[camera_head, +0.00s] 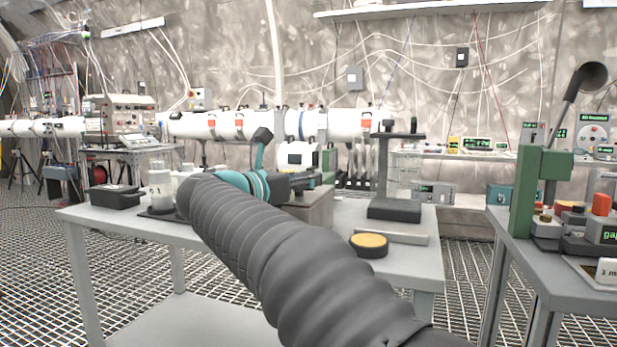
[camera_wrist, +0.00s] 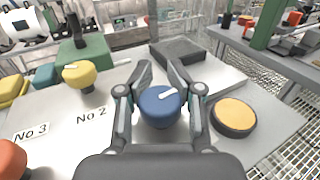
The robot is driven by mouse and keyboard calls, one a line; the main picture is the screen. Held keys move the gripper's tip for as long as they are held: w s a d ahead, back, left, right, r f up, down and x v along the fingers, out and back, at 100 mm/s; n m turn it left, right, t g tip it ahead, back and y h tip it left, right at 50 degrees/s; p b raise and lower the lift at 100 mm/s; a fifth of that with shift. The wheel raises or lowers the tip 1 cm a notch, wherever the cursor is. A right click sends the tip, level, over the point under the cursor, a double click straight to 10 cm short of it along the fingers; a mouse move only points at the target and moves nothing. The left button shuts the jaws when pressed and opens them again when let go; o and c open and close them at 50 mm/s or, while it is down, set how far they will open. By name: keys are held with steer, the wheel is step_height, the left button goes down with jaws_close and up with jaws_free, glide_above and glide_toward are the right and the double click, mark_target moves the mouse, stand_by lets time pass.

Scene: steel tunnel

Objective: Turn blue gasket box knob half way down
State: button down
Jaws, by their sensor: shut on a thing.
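The blue knob (camera_wrist: 160,106) with a white pointer mark shows in the middle of the wrist view. Its white pointer slants toward the upper right. My gripper (camera_wrist: 161,84) has one finger on each side of the blue knob and is shut on it. In the head view my arm and gripper (camera_head: 300,182) reach over the grey table, and the knob is hidden there. A yellow knob (camera_wrist: 79,75) stands to the left, near the label "No 2" (camera_wrist: 91,115). A red knob (camera_wrist: 12,158) is at the left edge, near the label "No 3" (camera_wrist: 31,132).
A round black piece with a yellow top (camera_wrist: 234,116) lies right of my gripper and shows in the head view (camera_head: 369,245). A dark block (camera_wrist: 177,51) stands beyond the gripper. A second table (camera_head: 560,262) with a green post (camera_head: 540,185) stands at the right.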

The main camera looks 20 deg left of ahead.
steer(key=shift+s+a, duration=0.15)
steer(key=c, duration=1.1)
jaws_free()
steer(key=shift+s+a, duration=0.1)
steer(key=shift+o, duration=0.2)
steer(key=shift+d, duration=0.2)
steer(key=v, duration=1.2)
